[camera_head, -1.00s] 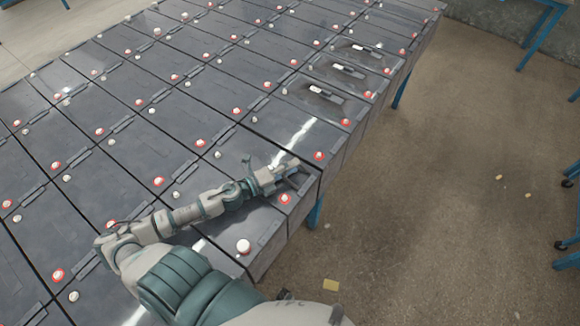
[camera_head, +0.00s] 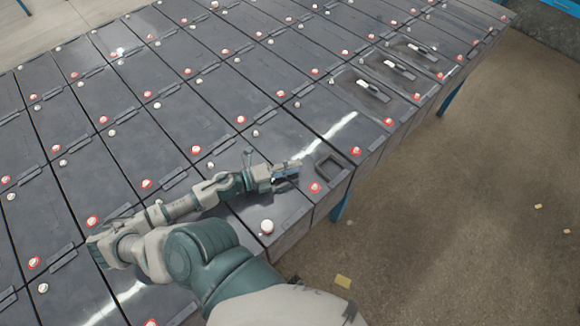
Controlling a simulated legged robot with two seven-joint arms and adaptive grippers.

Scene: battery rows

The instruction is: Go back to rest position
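My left gripper (camera_head: 288,174) is above a dark battery (camera_head: 268,206) near the front right edge of the rows. It is small in the picture, and I cannot tell whether its fingers are open or shut. A black handle (camera_head: 333,167) stands on the battery just right of it, apart from the fingers. My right gripper is not in view.
Batteries with red-ringed and white terminal caps fill the table. Several near the right edge have raised handles, such as this one (camera_head: 373,90). A large white cap (camera_head: 267,227) is close below my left forearm. The floor (camera_head: 470,220) at the right is open, with a few small yellow scraps.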

